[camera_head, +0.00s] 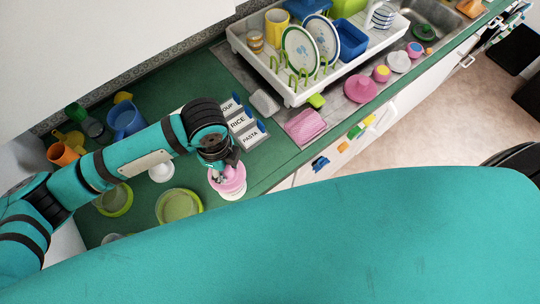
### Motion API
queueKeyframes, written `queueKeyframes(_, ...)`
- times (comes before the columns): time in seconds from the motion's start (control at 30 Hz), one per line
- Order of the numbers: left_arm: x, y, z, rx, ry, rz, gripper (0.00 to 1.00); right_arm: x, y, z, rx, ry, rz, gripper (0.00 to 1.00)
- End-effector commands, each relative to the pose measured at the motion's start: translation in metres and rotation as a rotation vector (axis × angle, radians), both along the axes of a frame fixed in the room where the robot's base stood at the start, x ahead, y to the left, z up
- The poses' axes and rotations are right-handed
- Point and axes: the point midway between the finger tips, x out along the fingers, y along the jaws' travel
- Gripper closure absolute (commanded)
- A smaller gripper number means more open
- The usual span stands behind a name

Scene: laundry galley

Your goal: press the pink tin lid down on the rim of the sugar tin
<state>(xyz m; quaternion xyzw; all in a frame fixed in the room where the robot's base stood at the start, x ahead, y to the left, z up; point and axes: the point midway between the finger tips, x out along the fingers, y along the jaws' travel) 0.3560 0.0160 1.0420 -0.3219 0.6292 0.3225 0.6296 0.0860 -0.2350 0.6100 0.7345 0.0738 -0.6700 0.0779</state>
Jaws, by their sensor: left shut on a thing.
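My left gripper (229,167) is over the front edge of the green counter, pointing down. It is shut on the pink tin lid (235,181). The lid is directly over the sugar tin (236,196), a pale round tin standing on the counter near its edge. The lid covers the tin's opening in this view. I cannot tell whether it is fully seated or slightly raised. The gripper hides part of the lid. My right gripper is not in view.
Boxes labelled soup, rice and pasta (248,133) stand just behind the tin. Green-rimmed dishes (179,206) lie to the left. A pink folded cloth (305,126) and a white dish rack (292,98) are to the right. A blue jug (124,119) stands at the back left.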

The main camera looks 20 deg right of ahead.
Motion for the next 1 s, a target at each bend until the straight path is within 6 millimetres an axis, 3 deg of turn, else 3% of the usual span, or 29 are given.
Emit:
queueKeyframes(0.63,-0.0003,0.0002,-0.0061,0.001,0.002,0.001,1.00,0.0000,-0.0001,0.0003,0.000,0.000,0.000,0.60)
queueKeyframes(0.67,-0.0002,0.0003,-0.0058,0.001,0.002,0.000,0.65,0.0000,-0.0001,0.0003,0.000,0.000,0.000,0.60)
queueKeyframes(0.83,-0.0002,0.0001,-0.0056,0.001,0.001,0.000,0.43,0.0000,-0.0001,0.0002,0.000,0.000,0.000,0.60)
queueKeyframes(1.0,-0.0001,0.0001,-0.0055,0.001,0.001,0.000,0.42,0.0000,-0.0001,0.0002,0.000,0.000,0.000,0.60)
